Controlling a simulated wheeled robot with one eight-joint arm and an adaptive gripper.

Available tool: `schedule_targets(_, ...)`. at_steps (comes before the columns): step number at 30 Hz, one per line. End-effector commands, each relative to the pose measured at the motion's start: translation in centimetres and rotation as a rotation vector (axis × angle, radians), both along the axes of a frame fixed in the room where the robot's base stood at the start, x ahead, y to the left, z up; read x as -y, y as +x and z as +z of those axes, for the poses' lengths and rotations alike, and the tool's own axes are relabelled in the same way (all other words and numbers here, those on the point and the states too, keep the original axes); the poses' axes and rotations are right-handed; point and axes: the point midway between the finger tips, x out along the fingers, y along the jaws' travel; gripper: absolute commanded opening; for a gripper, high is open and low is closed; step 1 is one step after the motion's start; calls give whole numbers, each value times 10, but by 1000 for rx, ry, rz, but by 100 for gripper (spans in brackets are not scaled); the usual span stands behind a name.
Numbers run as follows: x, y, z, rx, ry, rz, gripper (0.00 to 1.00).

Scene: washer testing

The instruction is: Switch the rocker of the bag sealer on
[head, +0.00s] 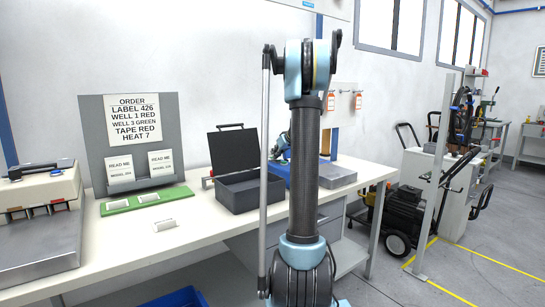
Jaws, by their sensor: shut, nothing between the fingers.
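My arm rises in the middle of the head view and covers part of the bench. Beside it, a small teal and dark part is the end of my arm; my gripper (277,156) shows there only in part, shut and empty, over a blue machine (281,169). The blue machine is largely hidden behind my arm, with a grey plate (340,177) to its right. I cannot tell for sure whether it is the bag sealer. No rocker can be made out, so its position does not show.
The white bench (180,235) holds a beige machine (40,190) at left, a grey order board (130,130), a green tray (146,202) and an open dark case (245,190). A small white piece (165,224) lies in front. A wheeled machine (398,220) stands at right.

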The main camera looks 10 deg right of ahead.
Motion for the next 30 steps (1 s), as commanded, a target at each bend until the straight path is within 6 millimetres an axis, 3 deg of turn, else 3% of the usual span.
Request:
schedule_targets(12,4,-13,0,0,1,1,0)
schedule_targets(23,2,-14,1,0,0,4,0)
schedule_targets(30,0,-15,21,0,0,8,0)
